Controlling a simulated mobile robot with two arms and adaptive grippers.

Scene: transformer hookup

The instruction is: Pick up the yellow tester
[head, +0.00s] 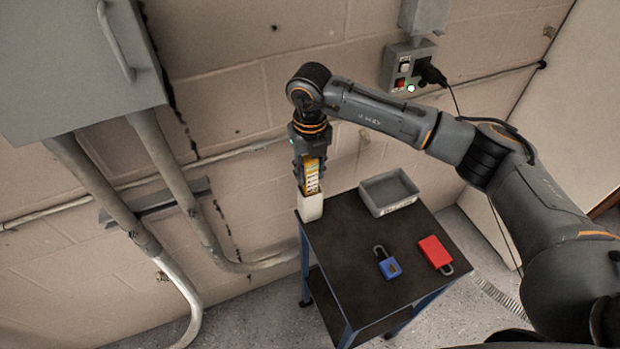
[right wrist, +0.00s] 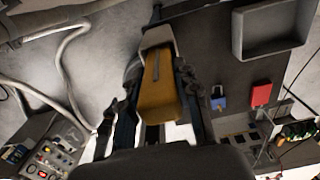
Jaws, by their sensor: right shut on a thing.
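The yellow tester (head: 312,178) stands upright in a white holder (head: 310,207) at the far left corner of a dark-topped cart (head: 350,235). My right gripper (head: 309,182) points down from above and is shut on the tester, with a finger on each side. In the right wrist view the tester (right wrist: 160,92) lies between the two fingers, its far end at the pale holder (right wrist: 157,36). I cannot tell whether the tester is still seated in the holder or slightly raised. My left gripper is in neither view.
A grey tray (head: 389,191) sits at the cart's back. A blue padlock (head: 389,267) and a red padlock (head: 436,252) lie on the cart top. A grey wall cabinet (head: 75,65) with conduits is at left. A control box (head: 408,68) is on the wall.

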